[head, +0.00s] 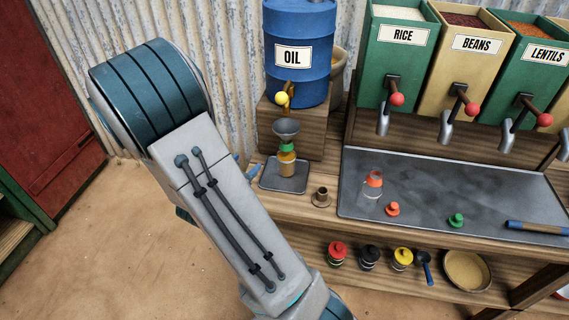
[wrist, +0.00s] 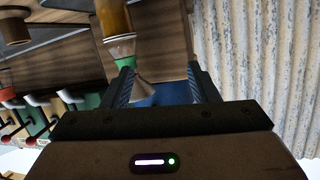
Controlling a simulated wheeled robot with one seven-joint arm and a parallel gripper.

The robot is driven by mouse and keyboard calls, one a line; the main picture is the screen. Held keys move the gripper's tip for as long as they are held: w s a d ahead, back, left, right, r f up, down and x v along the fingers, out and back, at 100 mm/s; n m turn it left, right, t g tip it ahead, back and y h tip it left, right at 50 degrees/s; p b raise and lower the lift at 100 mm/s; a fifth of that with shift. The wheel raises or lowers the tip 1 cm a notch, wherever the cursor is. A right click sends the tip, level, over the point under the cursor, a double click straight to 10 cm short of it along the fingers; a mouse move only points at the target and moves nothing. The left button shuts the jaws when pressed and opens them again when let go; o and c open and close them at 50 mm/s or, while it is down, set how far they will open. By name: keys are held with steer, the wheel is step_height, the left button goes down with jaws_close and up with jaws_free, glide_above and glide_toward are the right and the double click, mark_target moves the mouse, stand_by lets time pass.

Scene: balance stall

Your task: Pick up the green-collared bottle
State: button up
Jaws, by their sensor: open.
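The green-collared bottle (head: 287,164) stands upright on a dark square plate (head: 272,185) at the left end of the counter, with amber contents. A grey funnel (head: 286,131) sits in its mouth, below the oil barrel's tap. In the wrist view, the picture is upside down: the bottle (wrist: 115,18), its green collar (wrist: 126,63) and the funnel (wrist: 138,92) show at the left finger. My gripper (wrist: 160,76) is open and empty; the left finger overlaps the funnel in the picture. In the head view my arm hides most of the gripper.
The blue oil barrel (head: 299,70) stands on a wooden block (head: 307,130) behind the bottle. An orange-collared bottle (head: 372,184), an orange stopper (head: 393,209) and a green stopper (head: 456,220) are on the grey mat (head: 430,180).

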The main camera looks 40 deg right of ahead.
mark_target(283, 142)
steer(key=d+h, duration=0.1)
steer(key=d, duration=0.2)
steer(key=d+g+h, duration=0.1)
steer(key=d+h, duration=0.1)
steer(key=d, duration=0.1)
steer(key=s+d+m+h, duration=0.1)
steer(key=d, duration=0.3)
steer(key=shift+s+d+r+g, duration=0.1)
steer(key=shift+r+g, duration=0.1)
steer(key=shift+g, duration=0.2)
steer(key=shift+r+p+x, duration=0.2)
steer(key=shift+p+x, duration=0.85)
steer(key=shift+x, duration=1.75)
jaws_close()
